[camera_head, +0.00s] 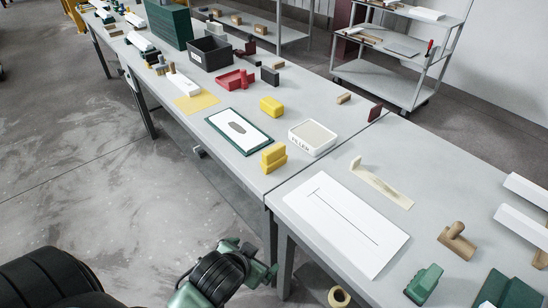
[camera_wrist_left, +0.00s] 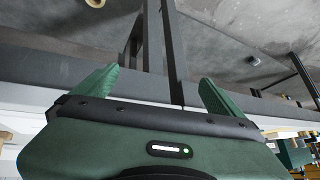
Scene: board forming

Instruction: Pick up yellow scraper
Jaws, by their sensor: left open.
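A yellow stepped block with an upright back part (camera_head: 273,157), which looks like the yellow scraper, stands near the front edge of the table, beside the seam between two tables. A plainer yellow block (camera_head: 271,106) lies farther back. My left gripper (camera_head: 252,259) is low in front of the table edge, below the tabletop and well apart from the yellow scraper. In the left wrist view its two green fingers (camera_wrist_left: 158,90) are spread with nothing between them. The yellow scraper cannot be made out in the wrist view. My right gripper is not in view.
A green-framed white board (camera_head: 240,129) and a filler tray (camera_head: 312,138) lie near the yellow scraper. A white panel (camera_head: 346,222) with a slot lies on the nearer table. A dark table leg (camera_wrist_left: 168,50) shows beyond my left fingers. A grey cart (camera_head: 390,80) stands behind.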

